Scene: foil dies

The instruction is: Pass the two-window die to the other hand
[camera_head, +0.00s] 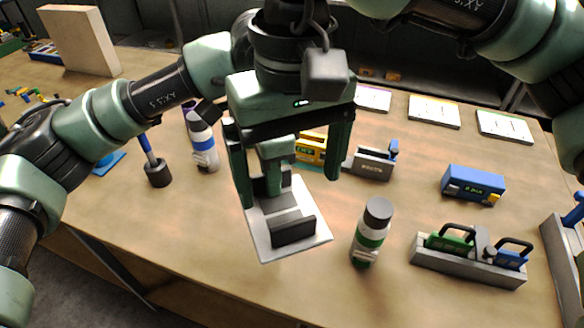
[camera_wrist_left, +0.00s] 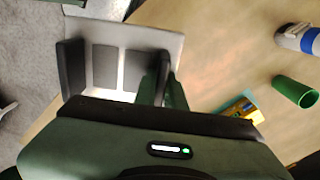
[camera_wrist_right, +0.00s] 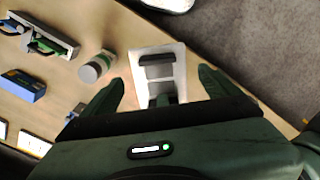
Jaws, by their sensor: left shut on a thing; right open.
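The two-window die is a pale plate (camera_head: 262,240) with dark grey patches and a raised dark bar at its near end. It is held above the table. The left wrist view shows the plate (camera_wrist_left: 120,29) with two grey rectangles between dark bars. My left gripper (camera_wrist_left: 163,85) is shut on its far-end bar; in the head view it is mostly hidden behind my right gripper. My right gripper (camera_head: 289,190) is open, its fingers apart on either side of the die's far part. The right wrist view shows the plate (camera_wrist_right: 182,72) between and beyond those open fingers.
A green-banded bottle (camera_head: 370,235) stands right of the die, close by. Beyond are a grey tray with green and blue pieces (camera_head: 468,263), a blue box (camera_head: 473,185) and a yellow box (camera_head: 311,149). A blue-banded bottle (camera_head: 202,142) stands left.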

